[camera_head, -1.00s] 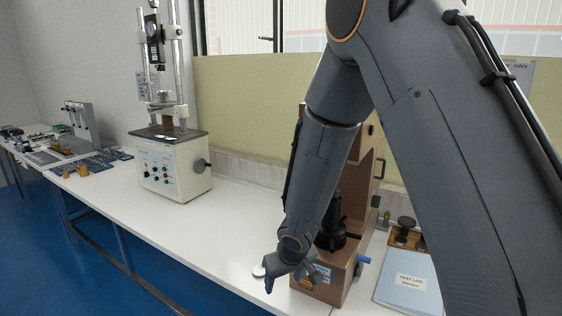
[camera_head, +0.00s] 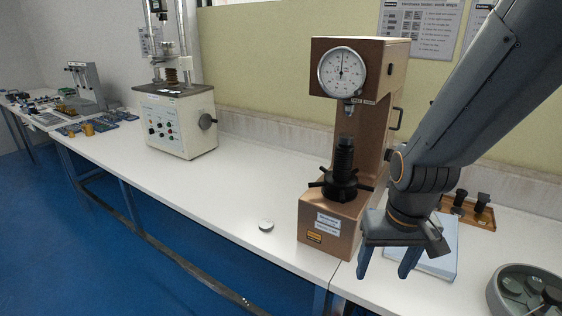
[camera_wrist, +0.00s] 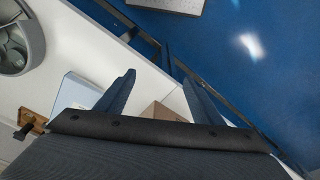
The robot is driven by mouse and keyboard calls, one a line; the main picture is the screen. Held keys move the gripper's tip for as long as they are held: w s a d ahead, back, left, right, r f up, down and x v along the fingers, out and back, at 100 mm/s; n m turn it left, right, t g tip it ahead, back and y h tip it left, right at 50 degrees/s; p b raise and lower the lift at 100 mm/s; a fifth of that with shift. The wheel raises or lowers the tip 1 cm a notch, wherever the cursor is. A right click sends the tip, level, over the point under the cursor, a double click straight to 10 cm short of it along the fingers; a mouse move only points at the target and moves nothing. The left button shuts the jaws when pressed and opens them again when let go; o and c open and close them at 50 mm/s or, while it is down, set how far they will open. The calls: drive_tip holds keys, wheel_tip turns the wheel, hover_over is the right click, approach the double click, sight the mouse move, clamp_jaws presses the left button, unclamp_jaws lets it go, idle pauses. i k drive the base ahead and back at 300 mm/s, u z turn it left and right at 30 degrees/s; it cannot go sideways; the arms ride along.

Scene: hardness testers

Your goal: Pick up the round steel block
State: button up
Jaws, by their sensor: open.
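The round steel block (camera_head: 266,225) is a small pale disc. It lies flat on the white bench, left of the brown hardness tester, near the bench's front edge. My gripper (camera_head: 388,276) is open and empty, right of the tester and in front of the blue folder, with the tester's base between it and the disc. In the wrist view my two fingers (camera_wrist: 160,90) stand apart with nothing between them. The disc does not show in the wrist view.
The brown hardness tester (camera_head: 318,205) stands tall between the disc and my gripper. The blue folder (camera_head: 440,262), a wooden tray (camera_head: 482,216) and a grey round bowl (camera_head: 497,297) lie to the right. A cream testing machine (camera_head: 185,125) stands further left. The bench (camera_head: 225,190) around the disc is clear.

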sight(265, 225)
drive_tip(key=z, duration=2.45)
drive_tip(key=k, duration=1.65)
drive_tip(key=u, duration=1.5)
